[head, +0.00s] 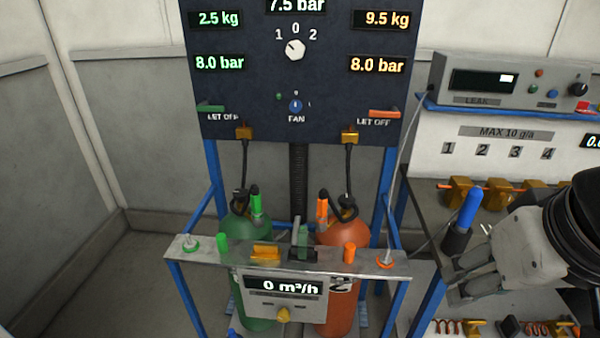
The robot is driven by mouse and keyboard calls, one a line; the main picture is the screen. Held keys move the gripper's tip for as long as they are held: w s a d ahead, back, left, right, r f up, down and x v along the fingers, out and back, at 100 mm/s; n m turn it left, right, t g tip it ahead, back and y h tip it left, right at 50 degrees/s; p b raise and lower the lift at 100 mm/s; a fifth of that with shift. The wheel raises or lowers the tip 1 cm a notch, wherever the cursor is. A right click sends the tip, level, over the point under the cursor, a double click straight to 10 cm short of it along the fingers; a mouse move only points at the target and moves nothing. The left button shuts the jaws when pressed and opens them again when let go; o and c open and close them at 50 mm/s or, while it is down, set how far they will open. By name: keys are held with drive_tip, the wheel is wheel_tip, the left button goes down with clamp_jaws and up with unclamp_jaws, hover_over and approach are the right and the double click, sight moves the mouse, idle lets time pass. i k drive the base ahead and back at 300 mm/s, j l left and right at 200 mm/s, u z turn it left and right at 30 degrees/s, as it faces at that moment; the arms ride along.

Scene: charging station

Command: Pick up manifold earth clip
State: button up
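I cannot tell for certain which part is the manifold earth clip. On the metal crossbar (210,255) in front of the cylinders sit a yellow block (265,252) and a dark clip-like piece with a grey-green upright part (302,248). At the lower right lie yellow clip-like pieces with coiled red leads (476,328). My gripper (470,264) is at the right, pointing left, with its fingers apart and nothing visible between them. It is well right of the crossbar and above the lower-right clips.
A green cylinder (248,225) and an orange cylinder (338,295) stand behind the crossbar. A blue-handled tool (469,207) in a black holder stands close to my gripper. Several brass fittings (460,192) line the right bench below a leak meter (500,80). Open floor lies left.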

sight(302, 234)
drive_tip(key=u, duration=0.7)
drive_tip(key=i+z, duration=0.5)
drive_tip(key=z, duration=0.25)
